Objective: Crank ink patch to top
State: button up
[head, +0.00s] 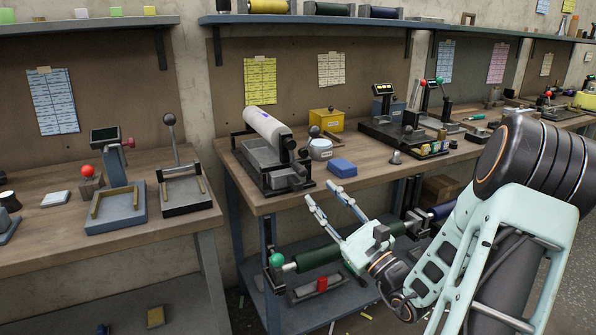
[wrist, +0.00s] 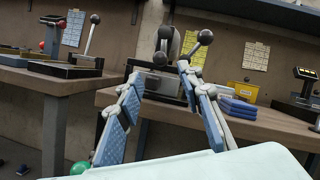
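A white roll (head: 268,128) with a small purple ink patch (head: 264,116) lies in a dark stand (head: 262,183) on the middle table. The patch shows on the roll's upper side in the head view. A crank with a dark ball knob (head: 314,131) is at the roll's near right end; the knob also shows in the wrist view (wrist: 205,37). My gripper (head: 322,191) is open and empty, in front of the table edge and apart from the crank. In the wrist view its two fingers (wrist: 160,75) point towards the stand and crank.
A dark green roller (head: 318,257) is on the shelf below. Another table (head: 150,215) with lever devices stands left, across a gap.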

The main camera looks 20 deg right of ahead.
aim_at(299, 166)
jog(key=b+x, duration=0.1)
jog(key=x, duration=0.9)
jog(key=shift+w+r+b, duration=0.15)
jog(key=shift+w+b, duration=0.2)
jog(key=shift+c, duration=0.3)
grip_shut()
